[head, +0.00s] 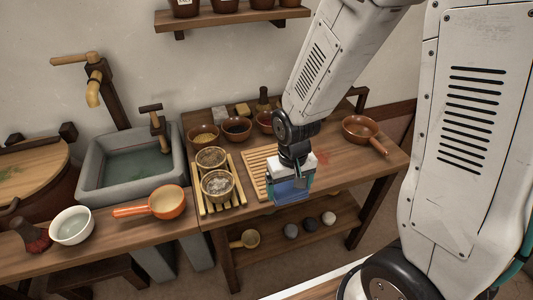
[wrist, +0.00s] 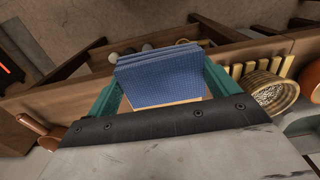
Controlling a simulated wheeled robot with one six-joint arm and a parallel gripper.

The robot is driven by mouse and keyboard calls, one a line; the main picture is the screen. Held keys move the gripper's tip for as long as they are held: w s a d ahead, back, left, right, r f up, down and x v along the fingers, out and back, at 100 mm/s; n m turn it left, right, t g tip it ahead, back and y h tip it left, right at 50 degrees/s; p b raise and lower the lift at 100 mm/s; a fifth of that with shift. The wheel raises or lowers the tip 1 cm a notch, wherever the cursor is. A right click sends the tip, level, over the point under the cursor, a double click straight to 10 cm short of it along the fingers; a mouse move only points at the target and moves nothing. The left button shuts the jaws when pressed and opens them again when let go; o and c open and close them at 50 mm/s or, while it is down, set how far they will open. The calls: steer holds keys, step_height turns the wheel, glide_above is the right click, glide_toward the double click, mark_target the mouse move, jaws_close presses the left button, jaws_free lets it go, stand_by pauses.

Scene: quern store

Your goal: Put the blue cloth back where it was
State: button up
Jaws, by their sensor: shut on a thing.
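The blue cloth (head: 290,190) is folded and hangs from my gripper (head: 291,178) in the head view, in front of the wooden slatted board on the counter. In the wrist view the folded blue cloth (wrist: 163,76) lies between the two teal fingers of my gripper (wrist: 163,84), which is shut on it. The cloth looks held near the counter's front edge. I cannot tell how high it is above the wood. The arm hides part of the slatted board (head: 256,166).
A slatted rack (head: 211,207) with two baskets stands left of the cloth. An orange pan (head: 360,129) sits at the right of the counter. Bowls line the back. A stone sink (head: 135,165), orange ladle (head: 165,202) and white bowl (head: 71,226) are at left.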

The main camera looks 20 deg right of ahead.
steer(key=w, duration=0.5)
steer(key=w+d+f, duration=0.1)
steer(key=w, duration=1)
steer(key=shift+d+f, duration=0.2)
steer(key=shift+d, duration=0.1)
steer(key=shift+w+f, duration=0.1)
steer(key=shift+f, duration=1.7)
steer(key=shift+f, duration=0.1)
steer(key=o, duration=0.8)
steer(key=shift+c, duration=0.2)
